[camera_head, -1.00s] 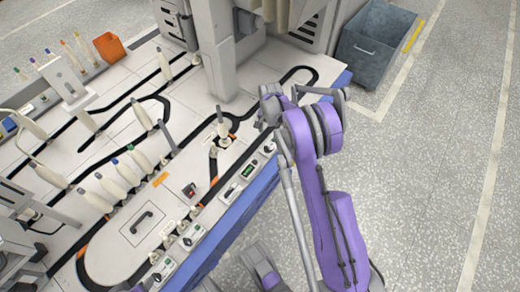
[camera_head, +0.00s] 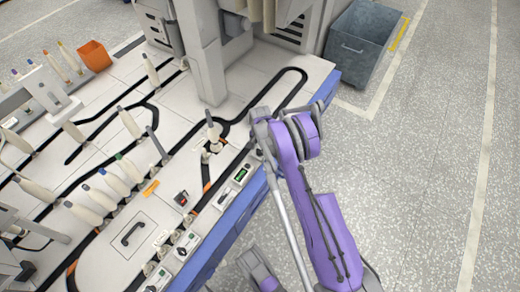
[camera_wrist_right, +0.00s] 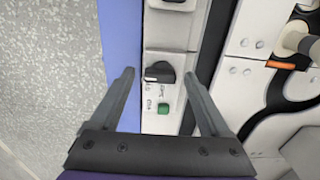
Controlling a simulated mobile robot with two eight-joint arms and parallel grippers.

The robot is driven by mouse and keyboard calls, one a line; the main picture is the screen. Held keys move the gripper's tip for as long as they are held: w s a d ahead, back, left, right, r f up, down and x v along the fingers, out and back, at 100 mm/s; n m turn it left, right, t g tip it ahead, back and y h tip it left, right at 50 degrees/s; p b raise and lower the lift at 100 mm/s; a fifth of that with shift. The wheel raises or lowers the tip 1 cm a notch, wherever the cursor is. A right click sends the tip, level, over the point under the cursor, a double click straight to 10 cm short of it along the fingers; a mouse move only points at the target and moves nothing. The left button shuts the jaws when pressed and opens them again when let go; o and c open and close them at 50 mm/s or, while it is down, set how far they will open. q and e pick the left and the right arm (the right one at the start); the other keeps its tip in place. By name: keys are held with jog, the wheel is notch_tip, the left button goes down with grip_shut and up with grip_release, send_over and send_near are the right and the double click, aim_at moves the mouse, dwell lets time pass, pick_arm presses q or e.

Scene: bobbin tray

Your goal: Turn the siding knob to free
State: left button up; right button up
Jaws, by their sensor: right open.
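The black siding knob (camera_wrist_right: 158,72) sits on a light control panel along the bench's front edge, with a pale pointer mark on it. Small printed marks and a green button (camera_wrist_right: 163,107) are just below it in the right wrist view. My right gripper (camera_wrist_right: 159,78) is open and empty. Its two fingers stand on either side of the knob in that view, apart from it. In the head view my right gripper (camera_head: 264,146) is over the bench edge, and its wrist largely hides the knob's panel.
A panel with a green display (camera_head: 240,175) and further panels (camera_head: 188,243) line the front edge. A bobbin (camera_head: 213,132) stands on the black track nearby. Several bobbins are at left. A grey column (camera_head: 205,60) rises behind. A blue-grey bin (camera_head: 362,48) stands on the floor.

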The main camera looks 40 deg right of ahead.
jog(key=shift+c, duration=0.3)
grip_shut()
